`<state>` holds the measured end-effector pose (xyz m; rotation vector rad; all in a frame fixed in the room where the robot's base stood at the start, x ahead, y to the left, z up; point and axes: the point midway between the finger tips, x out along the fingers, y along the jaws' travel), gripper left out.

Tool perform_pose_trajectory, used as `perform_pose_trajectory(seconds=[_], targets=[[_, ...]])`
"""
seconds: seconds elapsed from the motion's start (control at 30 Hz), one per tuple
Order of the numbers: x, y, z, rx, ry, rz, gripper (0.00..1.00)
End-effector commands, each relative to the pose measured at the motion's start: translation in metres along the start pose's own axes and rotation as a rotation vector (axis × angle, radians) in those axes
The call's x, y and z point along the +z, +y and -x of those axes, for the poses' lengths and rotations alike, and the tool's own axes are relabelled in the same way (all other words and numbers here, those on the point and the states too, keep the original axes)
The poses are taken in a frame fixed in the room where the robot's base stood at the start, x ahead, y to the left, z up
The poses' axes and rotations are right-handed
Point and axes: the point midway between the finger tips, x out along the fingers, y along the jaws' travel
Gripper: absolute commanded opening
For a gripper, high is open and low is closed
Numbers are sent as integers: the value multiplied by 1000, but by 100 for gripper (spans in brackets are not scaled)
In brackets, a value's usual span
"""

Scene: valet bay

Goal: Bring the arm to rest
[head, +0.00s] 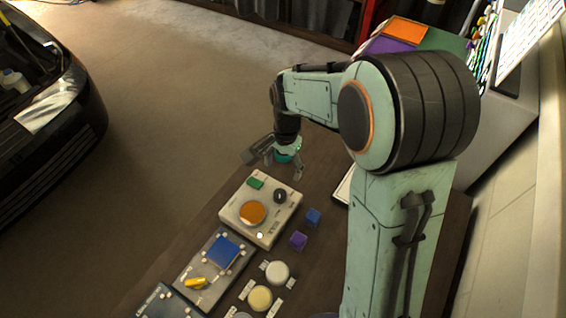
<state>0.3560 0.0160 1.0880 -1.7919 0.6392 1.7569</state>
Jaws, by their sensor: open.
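My gripper (284,168) is in the middle of the head view, at the end of my green arm. Its fingers point down over the far end of the dark table (322,232). It is open, and I see nothing between its fingers. The gripper is just beyond the pale panel (277,231), which carries an orange disc (253,212), a green block (256,183) and a dark knob (280,196). My arm hides part of the table's right side.
A blue cube (313,217) and a purple cube (298,240) lie beside the panel. A second panel (185,272) holds a blue square and a yellow piece. Round pale discs (277,272) sit nearer. A dark car (60,140) stands left; the floor between is clear.

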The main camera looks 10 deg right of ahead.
Motion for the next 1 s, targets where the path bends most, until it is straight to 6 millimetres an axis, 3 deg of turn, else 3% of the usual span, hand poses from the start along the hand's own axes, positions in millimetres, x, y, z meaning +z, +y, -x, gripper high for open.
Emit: perform_pose_trajectory(seconds=[0.63,0.73,0.83,0.9,1.0], targets=[[0,-2,9,-8,10,6,62],[-2,-8,35,-49,69,16,62],[6,-1,75,-100,152,25,62],[23,14,101,-124,191,49,62],[57,47,122,-129,210,148,62]])
